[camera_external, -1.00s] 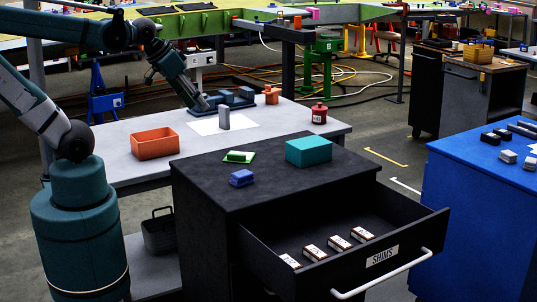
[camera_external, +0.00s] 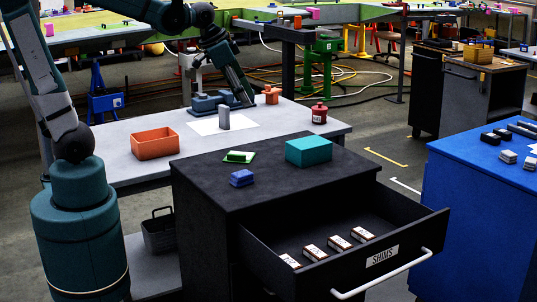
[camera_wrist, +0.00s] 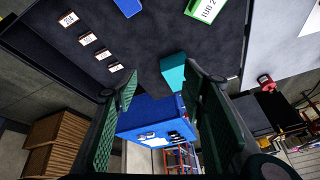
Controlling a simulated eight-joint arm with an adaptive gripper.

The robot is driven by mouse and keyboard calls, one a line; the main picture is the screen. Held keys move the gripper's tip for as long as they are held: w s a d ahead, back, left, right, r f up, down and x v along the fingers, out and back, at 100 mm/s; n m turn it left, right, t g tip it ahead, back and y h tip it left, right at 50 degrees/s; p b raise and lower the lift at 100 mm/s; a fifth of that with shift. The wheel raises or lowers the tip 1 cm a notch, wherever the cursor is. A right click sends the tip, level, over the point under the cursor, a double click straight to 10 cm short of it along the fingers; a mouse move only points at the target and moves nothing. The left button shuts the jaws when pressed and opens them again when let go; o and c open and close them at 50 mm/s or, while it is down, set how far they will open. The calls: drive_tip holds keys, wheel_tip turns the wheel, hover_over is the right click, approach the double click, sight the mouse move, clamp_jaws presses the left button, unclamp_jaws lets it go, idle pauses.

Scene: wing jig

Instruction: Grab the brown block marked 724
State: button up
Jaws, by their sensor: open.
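Several brown blocks with white number labels (camera_external: 314,252) lie in a row in the open black drawer (camera_external: 400,228) marked SHIMS. They also show at the upper left of the wrist view (camera_wrist: 88,39). The labels are too small to read surely, so I cannot tell which block is 724. My gripper (camera_external: 246,100) is over the far part of the white table, well away from the drawer and beyond the cabinet. In the wrist view my gripper (camera_wrist: 163,85) has its green-padded fingers wide apart with nothing between them.
On the black cabinet top (camera_external: 215,172) stand a teal box (camera_external: 309,151), a blue block (camera_external: 242,178) and a green item (camera_external: 239,157). The white table (camera_external: 115,150) holds an orange bin (camera_external: 154,143), a grey block (camera_external: 224,117) and a red canister (camera_external: 319,113). A blue bench (camera_external: 470,200) is at right.

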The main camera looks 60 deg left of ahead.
drive_tip(key=w+d+f+m+g, duration=0.2)
drive_tip(key=w+d+f+m, duration=0.2)
drive_tip(key=w+d, duration=0.55)
drive_tip(key=m+g, duration=0.3)
drive_tip(key=m, duration=0.6)
hover_over(363, 231)
drive_tip(key=f, duration=2.9)
drive_tip(key=shift+s+a+f+b, duration=0.1)
drive_tip(key=shift+a+f+b, duration=0.2)
drive_tip(key=shift+f+b, duration=0.05)
drive_tip(key=shift+d+f, duration=0.2)
drive_tip(key=shift+f, duration=0.1)
drive_tip(key=shift+d+f, duration=0.15)
drive_tip(key=shift+f, duration=1.1)
